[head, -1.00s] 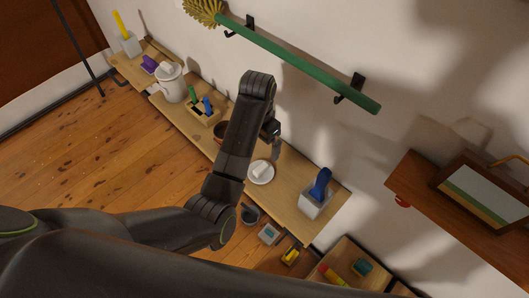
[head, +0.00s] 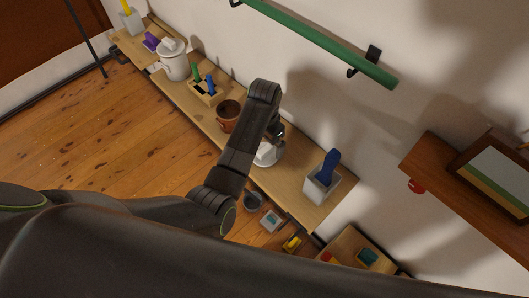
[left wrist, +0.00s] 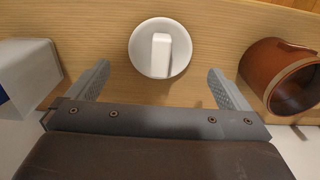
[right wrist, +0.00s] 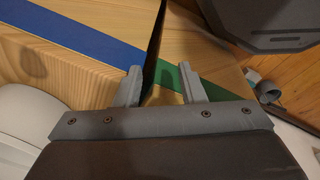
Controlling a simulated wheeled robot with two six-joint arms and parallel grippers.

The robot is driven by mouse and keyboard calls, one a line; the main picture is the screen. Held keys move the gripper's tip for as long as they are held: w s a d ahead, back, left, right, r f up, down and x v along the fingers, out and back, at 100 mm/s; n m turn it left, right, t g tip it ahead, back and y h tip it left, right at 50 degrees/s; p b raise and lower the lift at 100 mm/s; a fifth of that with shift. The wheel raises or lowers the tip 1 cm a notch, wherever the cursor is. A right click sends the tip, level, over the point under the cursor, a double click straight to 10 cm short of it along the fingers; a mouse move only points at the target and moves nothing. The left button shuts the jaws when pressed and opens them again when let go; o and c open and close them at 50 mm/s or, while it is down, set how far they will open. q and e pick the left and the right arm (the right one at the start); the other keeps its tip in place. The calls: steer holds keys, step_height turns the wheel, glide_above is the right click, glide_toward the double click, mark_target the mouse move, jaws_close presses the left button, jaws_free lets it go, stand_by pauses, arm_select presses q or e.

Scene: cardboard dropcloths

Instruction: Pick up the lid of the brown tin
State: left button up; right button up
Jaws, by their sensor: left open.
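The brown tin (head: 229,113) stands on the long wooden shelf, open at the top. In the left wrist view, the tin (left wrist: 272,82) is at the right. A white round lid (left wrist: 144,60) with a raised block handle lies flat on the shelf beside it. In the head view, the lid (head: 266,157) is partly hidden by my left arm. My left gripper (left wrist: 159,72) is open and empty, with the lid centred between and beyond its fingertips. It shows over the lid in the head view (head: 275,138). My right gripper (right wrist: 160,72) is open and empty, away from the lid.
A grey holder with a blue handle (head: 322,178) stands right of the lid. Left of the tin are a wooden block with tools (head: 205,88) and a white lidded pot (head: 173,62). A green pole (head: 320,42) hangs on the wall above.

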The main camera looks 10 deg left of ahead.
mark_target(265, 149)
arm_select(q)
steer(key=shift+f, duration=0.45)
step_height(265, 149, down, 4)
steer(key=shift+p, duration=0.5)
steer(key=shift+f, duration=0.45)
arm_select(e)
steer(key=shift+s+r, duration=0.45)
steer(key=shift+s, duration=0.25)
arm_select(q)
steer(key=shift+c, duration=0.4)
steer(key=c, duration=0.8)
arm_select(e)
steer(key=shift+a, duration=0.15)
arm_select(q)
steer(key=shift+r, duration=0.1)
